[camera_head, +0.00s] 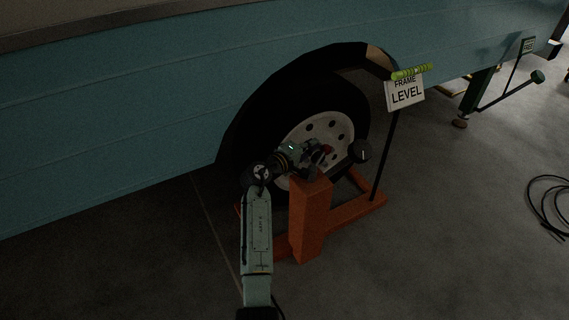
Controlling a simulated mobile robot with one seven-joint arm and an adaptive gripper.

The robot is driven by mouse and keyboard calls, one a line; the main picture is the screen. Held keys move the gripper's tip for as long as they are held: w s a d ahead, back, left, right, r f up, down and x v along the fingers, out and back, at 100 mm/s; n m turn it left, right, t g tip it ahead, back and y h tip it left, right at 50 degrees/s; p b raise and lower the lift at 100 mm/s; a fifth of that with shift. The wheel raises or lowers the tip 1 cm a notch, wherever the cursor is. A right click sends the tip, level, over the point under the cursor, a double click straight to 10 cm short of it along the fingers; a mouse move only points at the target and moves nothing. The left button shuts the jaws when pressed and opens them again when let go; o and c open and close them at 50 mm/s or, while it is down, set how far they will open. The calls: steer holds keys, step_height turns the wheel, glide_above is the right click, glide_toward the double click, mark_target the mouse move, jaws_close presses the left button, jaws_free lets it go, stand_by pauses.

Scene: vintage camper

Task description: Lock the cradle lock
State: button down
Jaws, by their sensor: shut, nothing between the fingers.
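An orange wheel cradle (311,222) stands on the floor in front of the camper's wheel (325,128). My gripper (318,155) is shut at the top of the post, close to the red part. Whether it touches the red part is too small to tell. My arm partly covers the wheel and the cradle's left side.
A "FRAME LEVEL" sign (405,93) with a yellow-green level (412,72) stands on a thin post right of the wheel. The blue camper body (130,110) hangs over the area. A green jack with a crank (510,90) and a black hose (548,205) are farther right.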

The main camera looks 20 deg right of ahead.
steer(key=shift+s+d+r, duration=0.1)
steer(key=shift+s+d, duration=0.3)
steer(key=shift+d, duration=0.3)
stand_by(0.4)
